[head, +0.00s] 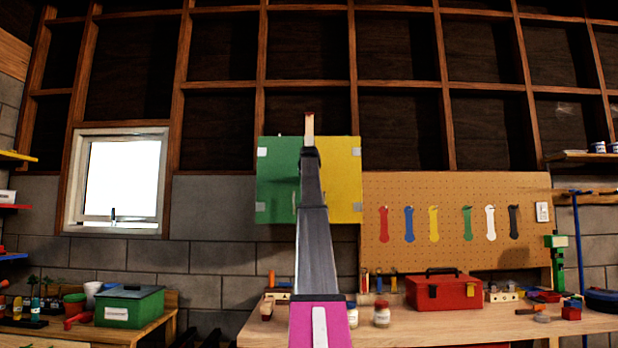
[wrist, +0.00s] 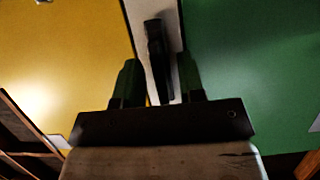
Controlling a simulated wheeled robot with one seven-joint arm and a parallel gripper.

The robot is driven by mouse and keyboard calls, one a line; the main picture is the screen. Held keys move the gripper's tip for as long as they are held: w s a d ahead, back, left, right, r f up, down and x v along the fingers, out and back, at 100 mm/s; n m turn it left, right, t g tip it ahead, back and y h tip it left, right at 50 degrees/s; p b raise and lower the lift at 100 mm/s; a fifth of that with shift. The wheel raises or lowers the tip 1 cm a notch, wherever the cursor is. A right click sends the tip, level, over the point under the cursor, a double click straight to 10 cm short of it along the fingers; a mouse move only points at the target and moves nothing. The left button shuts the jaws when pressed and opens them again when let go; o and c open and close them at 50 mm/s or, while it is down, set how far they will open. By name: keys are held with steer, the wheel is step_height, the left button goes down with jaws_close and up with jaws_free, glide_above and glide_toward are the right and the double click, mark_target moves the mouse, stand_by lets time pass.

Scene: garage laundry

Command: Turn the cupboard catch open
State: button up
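The wall cupboard has a green door (head: 276,180) and a yellow door (head: 343,180) in the head view. In the wrist view the yellow door (wrist: 60,60) is left and the green door (wrist: 250,70) right. Between them runs a pale strip (wrist: 137,20) with a dark, elongated catch (wrist: 157,50) on it, roughly along the strip and slightly tilted. My gripper (wrist: 159,75) is open, its two dark green fingers either side of the catch's near end, with a gap showing on each side. Contact with the catch is not visible. My arm hides the catch in the head view.
A pegboard (head: 450,255) with coloured tags hangs right of the cupboard. Below it, a workbench (head: 475,325) holds a red toolbox (head: 444,290) and jars. A green box (head: 130,306) stands on the left bench. The wall immediately left of the cupboard is clear.

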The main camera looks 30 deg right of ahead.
steer(key=v, duration=1)
steer(key=shift+s, duration=0.35)
steer(key=shift+a+r, duration=0.1)
steer(key=shift+a, duration=0.05)
